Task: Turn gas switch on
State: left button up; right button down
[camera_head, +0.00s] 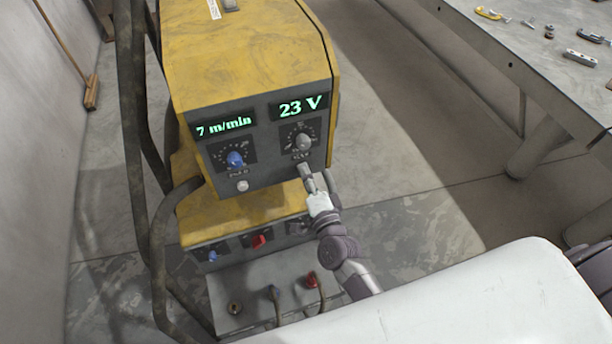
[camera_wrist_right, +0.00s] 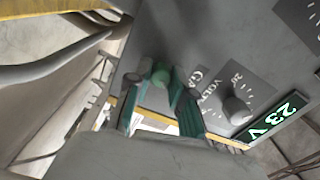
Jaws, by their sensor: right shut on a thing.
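The yellow and grey machine (camera_head: 245,50) stands upright, with its front panel facing me. My right gripper (camera_head: 306,172) reaches up to the panel's lower right, just under the grey voltage knob (camera_head: 303,142). In the right wrist view my right gripper's teal fingers (camera_wrist_right: 158,92) sit on either side of a small round switch (camera_wrist_right: 160,76), beside a partly readable label that starts with G. The gripper is shut on this switch. In the head view the gripper hides it. My left gripper is not in view.
Displays read 7 m/min (camera_head: 224,127) and 23 V (camera_head: 300,106). A blue knob (camera_head: 235,160) and a white button (camera_head: 242,185) are at the panel's left. Thick hoses (camera_head: 140,170) hang at the left. A metal table (camera_head: 530,60) with tools stands at the right.

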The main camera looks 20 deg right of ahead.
jog(key=shift+m, duration=1.1)
jog(key=c, duration=1)
grip_release()
jog(key=s, duration=1.2)
jog(key=shift+d, duration=0.25)
jog(key=shift+f, duration=0.15)
